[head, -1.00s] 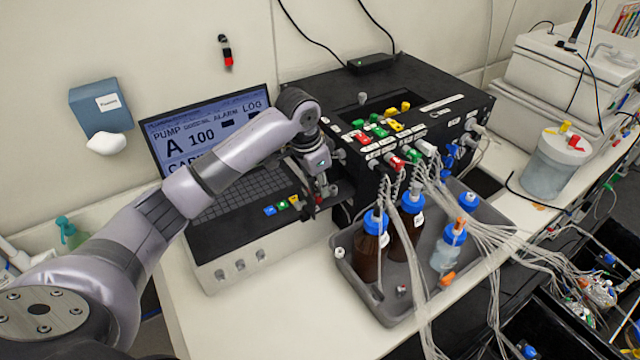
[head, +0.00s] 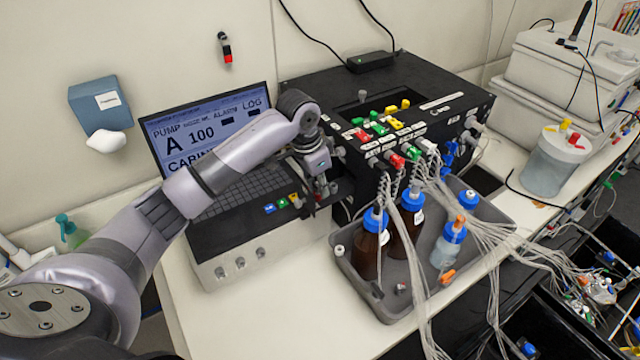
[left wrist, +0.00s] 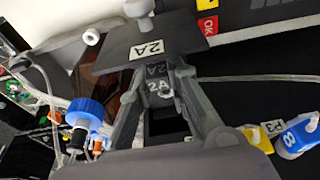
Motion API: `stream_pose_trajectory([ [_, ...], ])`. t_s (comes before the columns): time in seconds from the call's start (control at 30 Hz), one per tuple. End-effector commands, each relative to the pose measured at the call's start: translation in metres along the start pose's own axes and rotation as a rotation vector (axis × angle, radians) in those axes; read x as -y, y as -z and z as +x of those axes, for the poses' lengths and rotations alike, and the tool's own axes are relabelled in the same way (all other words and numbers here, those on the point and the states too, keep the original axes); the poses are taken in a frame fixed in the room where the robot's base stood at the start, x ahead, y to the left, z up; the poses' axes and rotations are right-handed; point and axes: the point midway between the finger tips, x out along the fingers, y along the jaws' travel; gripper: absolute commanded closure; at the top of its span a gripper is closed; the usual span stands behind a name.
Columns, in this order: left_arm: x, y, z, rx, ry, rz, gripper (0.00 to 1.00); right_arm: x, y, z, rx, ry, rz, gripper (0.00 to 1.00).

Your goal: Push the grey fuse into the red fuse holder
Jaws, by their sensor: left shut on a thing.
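My left gripper (head: 325,192) is low between the keyboard unit and the black connector box. In the left wrist view its two fingers (left wrist: 168,74) are shut on a small grey piece marked 2A, the grey fuse (left wrist: 159,88). A dark flat plate (left wrist: 115,52) with its own 2A label lies just beyond the fingertips; I cannot tell whether the fuse touches it. I cannot make out a red fuse holder for certain; the gripper and arm hide part of that area in the head view. My right gripper is not in view.
The black connector box (head: 310,90) with coloured plugs stands right of the gripper. A grey tray (head: 350,278) of blue-capped bottles and many tubes is in front. The laptop screen (head: 205,125) stands behind the arm. White bench is free at front left.

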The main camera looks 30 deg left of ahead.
Motion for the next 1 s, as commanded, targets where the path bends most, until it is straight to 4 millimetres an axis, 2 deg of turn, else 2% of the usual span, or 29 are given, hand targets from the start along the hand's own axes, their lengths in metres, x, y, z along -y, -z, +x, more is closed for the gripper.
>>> stream_pose_trajectory([
  [0.77, -0.0002, -0.0018, 0.0068, 0.001, 0.000, 0.000, 0.95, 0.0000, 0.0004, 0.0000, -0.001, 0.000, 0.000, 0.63],
  [0.8, -0.0002, -0.0018, 0.0069, 0.001, 0.000, 0.000, 0.83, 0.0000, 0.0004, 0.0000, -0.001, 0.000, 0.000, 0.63],
  [1.0, -0.0002, -0.0018, 0.0068, 0.001, 0.000, 0.000, 0.70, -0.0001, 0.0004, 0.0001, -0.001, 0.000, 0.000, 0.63],
])
